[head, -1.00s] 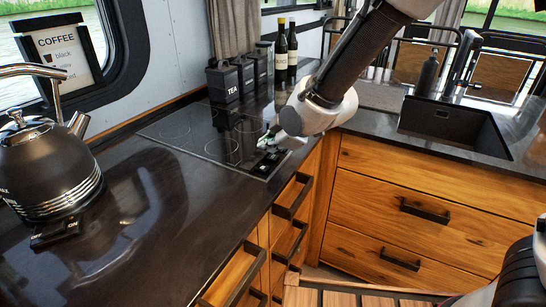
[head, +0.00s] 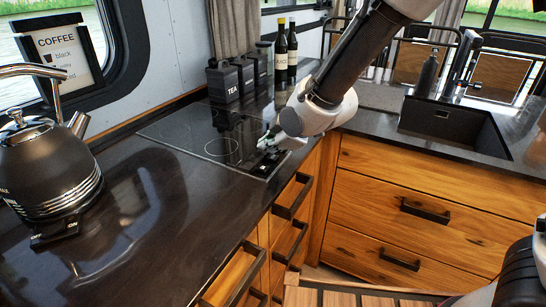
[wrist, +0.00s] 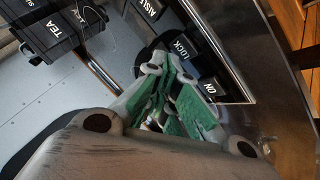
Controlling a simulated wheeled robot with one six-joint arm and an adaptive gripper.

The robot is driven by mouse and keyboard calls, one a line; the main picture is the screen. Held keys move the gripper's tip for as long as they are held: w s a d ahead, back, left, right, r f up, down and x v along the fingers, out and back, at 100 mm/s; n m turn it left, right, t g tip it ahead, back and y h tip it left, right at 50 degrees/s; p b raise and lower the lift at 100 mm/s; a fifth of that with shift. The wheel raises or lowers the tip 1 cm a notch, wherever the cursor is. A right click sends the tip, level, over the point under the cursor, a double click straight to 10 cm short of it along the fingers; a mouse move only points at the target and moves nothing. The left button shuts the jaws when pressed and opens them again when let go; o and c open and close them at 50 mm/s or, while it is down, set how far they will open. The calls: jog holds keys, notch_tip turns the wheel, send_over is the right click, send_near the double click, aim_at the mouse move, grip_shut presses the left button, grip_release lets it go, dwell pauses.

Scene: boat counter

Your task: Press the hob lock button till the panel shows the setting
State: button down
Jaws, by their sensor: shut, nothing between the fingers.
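The black glass hob (head: 185,140) is set in the dark counter, with one pale ring (head: 221,147) showing on its surface. A row of black buttons (head: 266,166) lies at its near right edge. In the wrist view, the lock button (wrist: 181,50) reads LOCK, between the AISLE button (wrist: 149,9) and the ON button (wrist: 210,87). My gripper (wrist: 166,66) is shut and empty, its green-padded fingers pointing down at the LOCK button. I cannot tell whether the tips touch it. In the head view my gripper (head: 266,141) is over the button row.
A dark kettle (head: 48,170) stands at the left on a base with a switch. Black canisters (head: 222,82) and bottles (head: 286,50) stand behind the hob. A sink (head: 455,125) is at the right. Wooden drawers with black handles lie below the counter.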

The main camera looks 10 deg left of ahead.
aim_at(270, 158)
jog(key=shift+f, duration=0.35)
jog(key=shift+f, duration=0.4)
dwell(0.5)
dwell(0.3)
jog(key=shift+r, duration=0.85)
jog(key=shift+r, duration=2.55)
